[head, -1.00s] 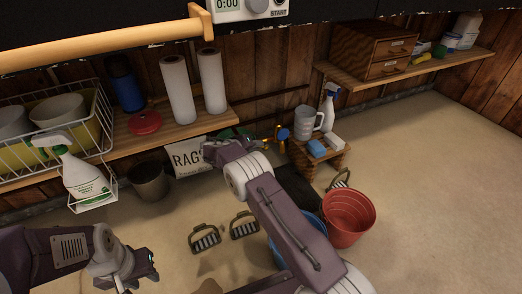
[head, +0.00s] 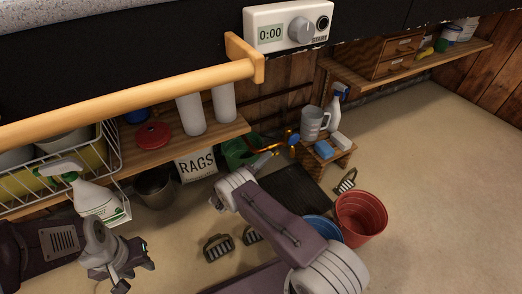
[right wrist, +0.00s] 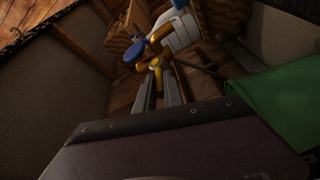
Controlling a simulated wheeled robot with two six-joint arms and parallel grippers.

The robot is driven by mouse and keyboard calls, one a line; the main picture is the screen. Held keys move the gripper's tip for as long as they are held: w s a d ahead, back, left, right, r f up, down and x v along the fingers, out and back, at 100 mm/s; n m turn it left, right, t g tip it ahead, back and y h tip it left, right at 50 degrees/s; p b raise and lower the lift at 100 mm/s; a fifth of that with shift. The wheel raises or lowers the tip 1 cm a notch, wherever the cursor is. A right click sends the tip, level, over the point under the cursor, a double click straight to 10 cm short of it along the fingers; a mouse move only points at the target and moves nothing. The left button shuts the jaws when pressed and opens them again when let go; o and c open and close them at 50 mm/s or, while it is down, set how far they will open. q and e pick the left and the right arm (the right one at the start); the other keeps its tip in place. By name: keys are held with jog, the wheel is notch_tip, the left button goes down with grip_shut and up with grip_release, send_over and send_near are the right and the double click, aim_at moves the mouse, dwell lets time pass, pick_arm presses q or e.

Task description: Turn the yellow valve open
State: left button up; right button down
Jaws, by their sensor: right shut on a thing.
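The yellow valve (right wrist: 155,64) sits on a brass-coloured pipe by the wall, between the fingertips of my right gripper (right wrist: 158,80) in the right wrist view. My right gripper is shut on it. In the head view, my right gripper (head: 271,154) is small beside the pipe, and the valve is hard to make out there. A blue handle (right wrist: 135,51) is just left of the yellow valve; it also shows in the head view (head: 293,139). My left gripper (head: 128,266) is at the lower left, with its fingers apart and nothing visible between them.
A green watering can or cloth-like thing (head: 238,153) is left of the pipe. A small wooden stool (head: 328,162) with a jug (head: 313,123) stands right of it. A red bucket (head: 360,217) is on the floor. A wooden rail (head: 130,100) crosses overhead.

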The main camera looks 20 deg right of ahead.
dwell(0.4)
jog(key=c, duration=1.5)
grip_release()
jog(key=shift+d+f, duration=0.1)
jog(key=shift+o, duration=0.2)
jog(key=p+v, duration=0.3)
jog(key=v, duration=0.6)
